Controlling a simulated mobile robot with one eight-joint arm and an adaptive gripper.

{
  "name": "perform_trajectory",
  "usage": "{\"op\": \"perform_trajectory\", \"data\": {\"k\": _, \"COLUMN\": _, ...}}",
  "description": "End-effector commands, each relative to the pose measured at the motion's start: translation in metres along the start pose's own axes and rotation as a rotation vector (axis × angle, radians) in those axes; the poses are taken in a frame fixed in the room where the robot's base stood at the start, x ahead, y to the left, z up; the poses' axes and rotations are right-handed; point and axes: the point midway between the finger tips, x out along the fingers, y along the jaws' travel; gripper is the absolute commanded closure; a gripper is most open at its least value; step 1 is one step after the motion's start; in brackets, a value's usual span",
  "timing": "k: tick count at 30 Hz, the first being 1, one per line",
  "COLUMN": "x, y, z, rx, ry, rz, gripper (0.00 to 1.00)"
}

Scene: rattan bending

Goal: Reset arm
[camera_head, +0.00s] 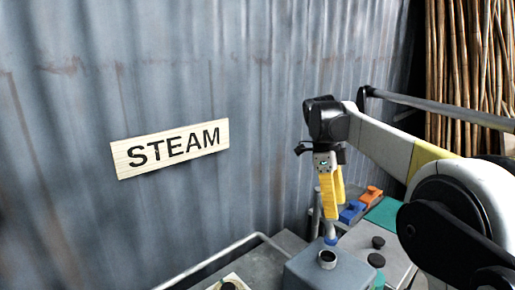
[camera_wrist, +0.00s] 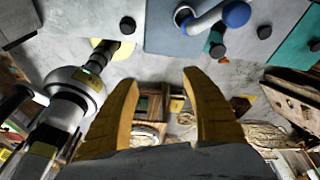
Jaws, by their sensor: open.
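My gripper (camera_head: 332,200) hangs at the end of my arm on the right side of the head view, with its yellow fingers pointing down. It is above a grey box-shaped unit (camera_head: 318,272) with a dark-topped round fitting. In the wrist view my gripper (camera_wrist: 160,85) shows two yellow fingers spread apart with nothing between them. A blue-ended lever (camera_wrist: 236,14) lies beyond the fingertips there, apart from them.
A STEAM sign (camera_head: 170,149) is on the corrugated metal wall (camera_head: 250,80). A metal rail (camera_head: 215,258) runs in front of it. Blue (camera_head: 352,211) and orange (camera_head: 371,195) blocks sit near a green surface (camera_head: 384,214). Tall rattan poles (camera_head: 470,70) stand at the back right.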

Motion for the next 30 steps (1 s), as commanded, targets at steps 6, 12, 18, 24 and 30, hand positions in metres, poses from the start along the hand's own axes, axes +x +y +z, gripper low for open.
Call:
{"op": "perform_trajectory", "data": {"k": 6, "x": 0.026, "y": 0.031, "z": -0.012, "rx": -0.301, "ry": -0.074, "rz": -0.095, "gripper": 0.44}}
{"op": "perform_trajectory", "data": {"k": 12, "x": 0.079, "y": 0.083, "z": -0.027, "rx": -0.753, "ry": -0.129, "rz": -0.286, "gripper": 0.44}}
{"op": "perform_trajectory", "data": {"k": 18, "x": 0.155, "y": 0.142, "z": -0.036, "rx": -1.239, "ry": -0.081, "rz": -0.544, "gripper": 0.44}}
{"op": "perform_trajectory", "data": {"k": 24, "x": 0.238, "y": 0.191, "z": -0.037, "rx": -1.639, "ry": 0.080, "rz": -0.786, "gripper": 0.44}}
{"op": "perform_trajectory", "data": {"k": 30, "x": 0.284, "y": 0.212, "z": -0.034, "rx": -1.842, "ry": 0.225, "rz": -0.912, "gripper": 0.44}}
